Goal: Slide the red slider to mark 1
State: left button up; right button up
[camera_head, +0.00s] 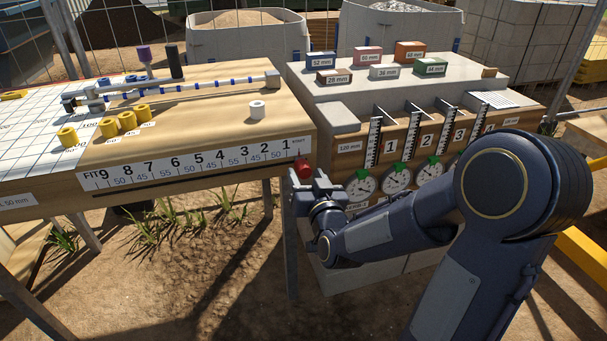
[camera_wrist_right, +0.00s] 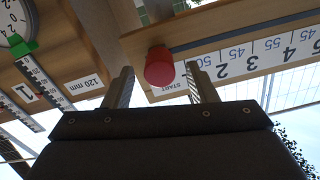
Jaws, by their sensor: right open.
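The red slider (camera_head: 303,168) is a small red knob at the right end of the front edge of the left wooden table, just to the right of mark 1 (camera_head: 285,148). In the right wrist view the red slider (camera_wrist_right: 160,67) is beside the START label (camera_wrist_right: 170,88), between the two fingertips. My right gripper (camera_head: 305,182) is open at the slider, its fingers on either side; I cannot tell if they touch it. It also shows in the wrist view (camera_wrist_right: 160,80). Mark 1 is not clear in that view. My left gripper is not in view.
The numbered scale (camera_head: 195,167) runs along the table front above a dark slot (camera_head: 190,192). The bench with dials (camera_head: 362,184) stands close to the right. Yellow rings (camera_head: 127,121) and a white cylinder (camera_head: 257,110) stand on the tabletop.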

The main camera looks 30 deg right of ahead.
jog(key=shift+x, duration=1.5)
grip_shut()
